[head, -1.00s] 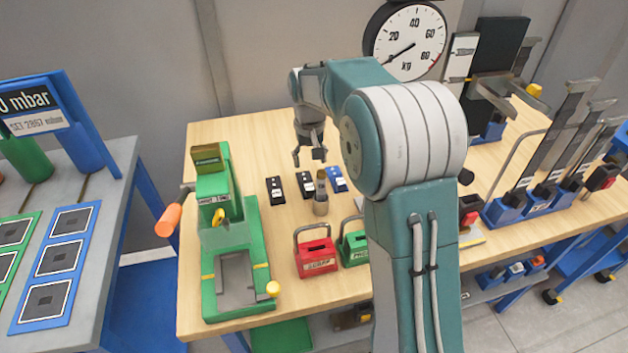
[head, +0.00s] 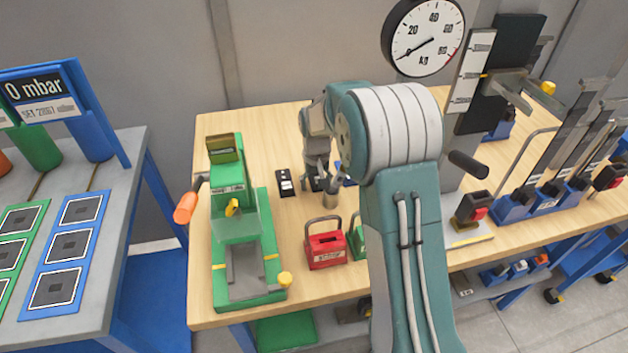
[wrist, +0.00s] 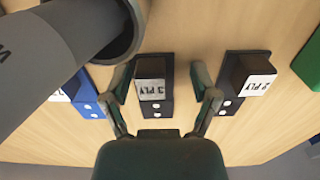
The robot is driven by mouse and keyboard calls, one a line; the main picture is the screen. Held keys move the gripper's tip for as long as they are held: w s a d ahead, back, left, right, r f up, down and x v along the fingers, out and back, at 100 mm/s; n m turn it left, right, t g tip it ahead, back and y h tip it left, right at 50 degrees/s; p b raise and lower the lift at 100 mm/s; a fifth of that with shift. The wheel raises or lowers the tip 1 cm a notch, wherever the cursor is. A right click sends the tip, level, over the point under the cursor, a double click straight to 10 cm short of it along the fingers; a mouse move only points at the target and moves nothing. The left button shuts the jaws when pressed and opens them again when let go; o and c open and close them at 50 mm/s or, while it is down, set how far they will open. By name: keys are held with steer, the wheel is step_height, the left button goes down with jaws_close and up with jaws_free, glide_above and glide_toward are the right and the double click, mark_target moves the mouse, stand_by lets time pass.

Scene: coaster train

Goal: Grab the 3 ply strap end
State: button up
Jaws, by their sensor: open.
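The 3 ply strap end (wrist: 152,92) is a black stepped block with a white label reading 3 PLY upside down. It lies on the wooden bench between the spread fingers of my gripper (wrist: 163,90) in the wrist view. My gripper is open, with one finger on each side of the block and a gap visible on both sides. Whether the fingertips are down at its height is hard to tell. In the head view my gripper (head: 318,178) is low over the bench and hides most of this block.
A similar black block labelled 2 PLY (wrist: 250,80) lies to the right in the wrist view, and a blue one (wrist: 82,98) to the left. A red box (head: 325,250) and green press (head: 240,230) stand nearby.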

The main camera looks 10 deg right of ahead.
steer(key=shift+d+r, duration=0.1)
steer(key=shift+d, duration=0.5)
jaws_close()
steer(key=shift+a, duration=0.1)
